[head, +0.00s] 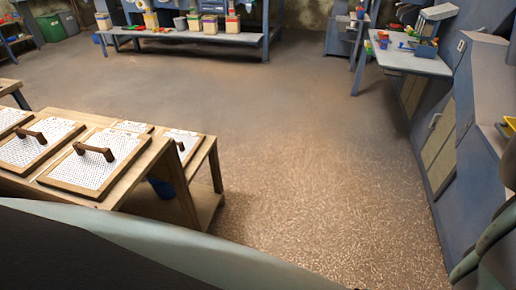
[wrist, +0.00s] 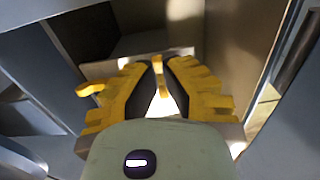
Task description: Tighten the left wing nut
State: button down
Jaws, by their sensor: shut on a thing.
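In the wrist view my gripper (wrist: 159,68) has two ridged yellow fingers with dark inner pads, close together at their tips. A thin yellow piece (wrist: 158,76), which looks like a wing nut, stands between the fingertips, and my gripper is shut on it. Most of it is hidden by the fingers. A second yellow, curved piece (wrist: 90,90) sticks out to the left of the left finger; I cannot tell what it belongs to. My gripper does not clearly show in the head view.
Grey-blue and brown panels surround the gripper closely in the wrist view. In the head view, a tall blue machine (head: 462,120) stands at the right. A wooden table (head: 165,165) with mesh screens is at the left. The floor (head: 300,140) between them is clear.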

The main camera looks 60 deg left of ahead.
jog(key=c, duration=1.1)
grip_release()
jog(key=shift+o, duration=0.2)
jog(key=v, duration=0.8)
